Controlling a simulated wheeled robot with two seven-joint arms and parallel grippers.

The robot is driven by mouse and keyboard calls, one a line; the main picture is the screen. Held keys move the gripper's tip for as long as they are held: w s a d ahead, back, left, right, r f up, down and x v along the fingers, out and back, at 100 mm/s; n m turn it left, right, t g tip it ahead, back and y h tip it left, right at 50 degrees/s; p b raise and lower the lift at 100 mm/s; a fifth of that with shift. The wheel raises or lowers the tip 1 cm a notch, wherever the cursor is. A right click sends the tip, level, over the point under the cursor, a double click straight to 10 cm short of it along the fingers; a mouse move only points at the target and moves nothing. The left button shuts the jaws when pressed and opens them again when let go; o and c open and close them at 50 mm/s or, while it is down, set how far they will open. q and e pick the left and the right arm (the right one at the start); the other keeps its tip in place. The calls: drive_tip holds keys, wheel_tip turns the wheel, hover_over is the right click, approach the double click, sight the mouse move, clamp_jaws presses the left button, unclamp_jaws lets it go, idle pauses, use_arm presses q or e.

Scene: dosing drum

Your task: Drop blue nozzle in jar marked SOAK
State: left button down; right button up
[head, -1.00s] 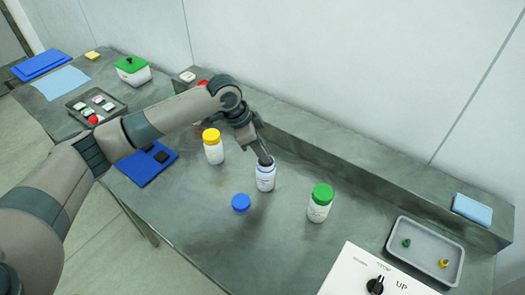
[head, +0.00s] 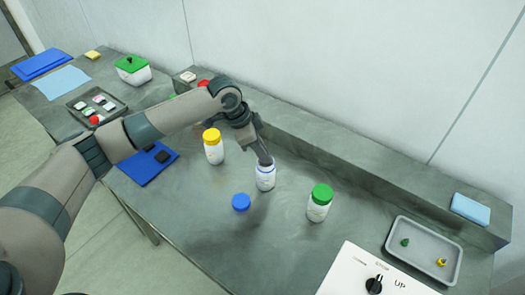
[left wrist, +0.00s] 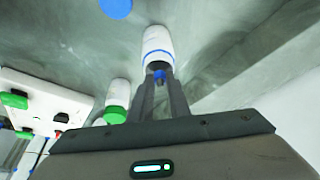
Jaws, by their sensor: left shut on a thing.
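My left gripper (head: 267,163) is at the mouth of the open white jar (head: 266,180), pointing down. The jar has a blue band and stands upright; I cannot read its label. In the left wrist view, the blue nozzle (left wrist: 159,74) shows between the fingertips (left wrist: 160,82), right at the mouth of the white jar (left wrist: 157,42). The gripper is shut on the nozzle. I cannot tell how far the nozzle is inside the rim. A blue lid (head: 241,202) lies on the bench in front of the jar. My right gripper is out of view.
A yellow-lidded jar (head: 213,147) stands left of the open jar, a green-lidded jar (head: 319,204) right. A grey tray (head: 424,276) holds a green and a yellow nozzle. A white box with a black knob (head: 374,285) is at the front. A raised ledge (head: 345,155) runs behind.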

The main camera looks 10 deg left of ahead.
use_arm(q)
drive_tip(key=c, duration=1.1)
unclamp_jaws()
wheel_tip(320, 180, up, 6)
drive_tip(key=p, duration=0.5)
drive_tip(key=shift+p, duration=0.4)
drive_tip(key=shift+r+b, duration=0.2)
drive_tip(key=shift+b, duration=0.1)
drive_tip(key=shift+r, duration=0.8)
